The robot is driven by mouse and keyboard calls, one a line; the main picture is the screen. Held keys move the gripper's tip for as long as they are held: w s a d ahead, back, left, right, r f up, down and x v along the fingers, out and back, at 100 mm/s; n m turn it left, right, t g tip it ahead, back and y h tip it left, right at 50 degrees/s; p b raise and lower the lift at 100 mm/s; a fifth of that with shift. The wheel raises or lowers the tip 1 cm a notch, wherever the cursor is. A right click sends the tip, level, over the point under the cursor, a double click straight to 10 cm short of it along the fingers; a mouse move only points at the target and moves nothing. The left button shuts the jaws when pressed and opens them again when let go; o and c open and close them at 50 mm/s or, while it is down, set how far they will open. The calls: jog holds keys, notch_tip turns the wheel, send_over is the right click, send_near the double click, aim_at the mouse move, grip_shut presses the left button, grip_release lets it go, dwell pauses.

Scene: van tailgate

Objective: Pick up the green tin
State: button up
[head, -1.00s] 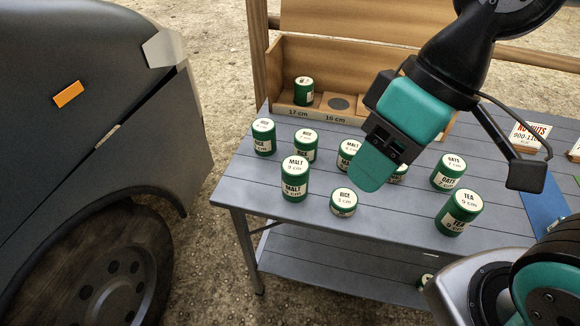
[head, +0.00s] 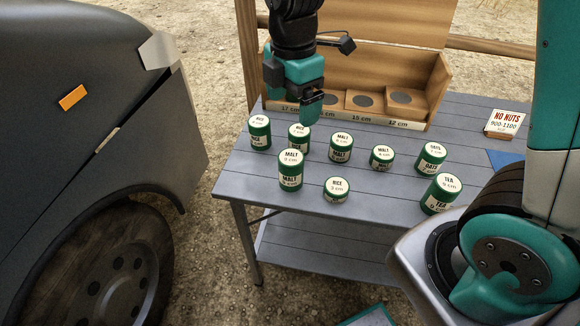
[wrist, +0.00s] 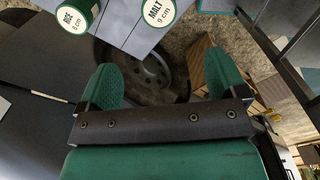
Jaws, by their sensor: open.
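Several green tins with white labelled lids stand upright on the grey table. Along the back are two rice tins (head: 260,133) (head: 299,139), a malt tin (head: 341,149) and a small malt tin (head: 382,159). In front are a tall malt tin (head: 290,172) and a short rice tin (head: 337,191). A dates tin (head: 431,159) and a tea tin (head: 441,194) stand at right. My gripper (head: 311,112) is open and empty, above the table's back left. In the wrist view, a rice lid (wrist: 76,17) and a malt lid (wrist: 158,11) show beyond its fingers (wrist: 163,75).
A wooden rack (head: 428,105) with marked compartments stands at the table's back; my arm hides its left end. A "NO NUTS" card (head: 507,122) and a blue strip (head: 506,160) are at right. The dark van (head: 90,90) stands close at left.

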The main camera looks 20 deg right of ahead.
aim_at(291, 157)
notch_tip(291, 157, down, 17)
jog(key=shift+w+f+b, duration=0.1)
jog(key=shift+f+b, duration=0.1)
jog(key=shift+b, duration=0.25)
jog(key=shift+c, duration=0.5)
jog(key=c, duration=1)
